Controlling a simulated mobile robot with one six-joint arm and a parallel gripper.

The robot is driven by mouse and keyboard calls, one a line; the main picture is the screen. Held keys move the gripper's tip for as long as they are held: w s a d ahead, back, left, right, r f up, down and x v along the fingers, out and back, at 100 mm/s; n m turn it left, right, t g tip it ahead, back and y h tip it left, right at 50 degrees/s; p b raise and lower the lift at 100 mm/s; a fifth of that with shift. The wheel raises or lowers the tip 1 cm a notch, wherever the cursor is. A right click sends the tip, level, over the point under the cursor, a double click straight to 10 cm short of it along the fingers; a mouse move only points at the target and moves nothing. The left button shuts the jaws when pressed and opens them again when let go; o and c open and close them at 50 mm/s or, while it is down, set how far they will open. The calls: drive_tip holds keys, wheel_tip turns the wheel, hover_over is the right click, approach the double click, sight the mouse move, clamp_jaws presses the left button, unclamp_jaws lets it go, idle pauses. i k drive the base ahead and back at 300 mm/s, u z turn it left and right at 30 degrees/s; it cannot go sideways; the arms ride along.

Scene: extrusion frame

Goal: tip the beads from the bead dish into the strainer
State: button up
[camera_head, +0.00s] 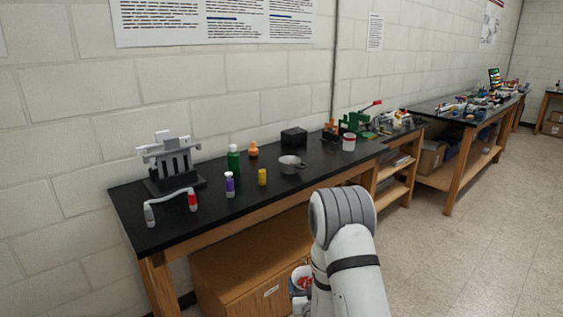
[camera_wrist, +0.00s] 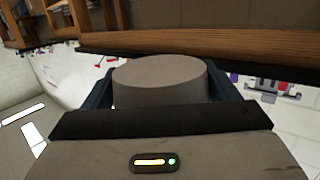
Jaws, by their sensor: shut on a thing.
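My gripper (camera_wrist: 160,66) shows in the wrist view, its dark blue fingers on either side of a plain grey round thing. I take this for the bead dish (camera_wrist: 160,82). Its inside and any beads are not visible. A grey round vessel with a side handle, which looks like the strainer (camera_head: 289,165), stands upright on the black bench top, up and left of my arm's upper joint. Its inside is too small to make out.
Near the vessel on the bench (camera_head: 215,210) stand a yellow cylinder (camera_head: 262,177), a purple bottle (camera_head: 229,185), a green bottle (camera_head: 234,160) and a black box (camera_head: 294,137). A red-and-white can (camera_head: 348,142) is to the right. A grey handle (camera_head: 172,200) lies at left.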

sight(284, 161)
drive_tip(key=u, duration=0.05)
drive_tip(key=i, duration=1)
drive_tip(key=z, duration=0.05)
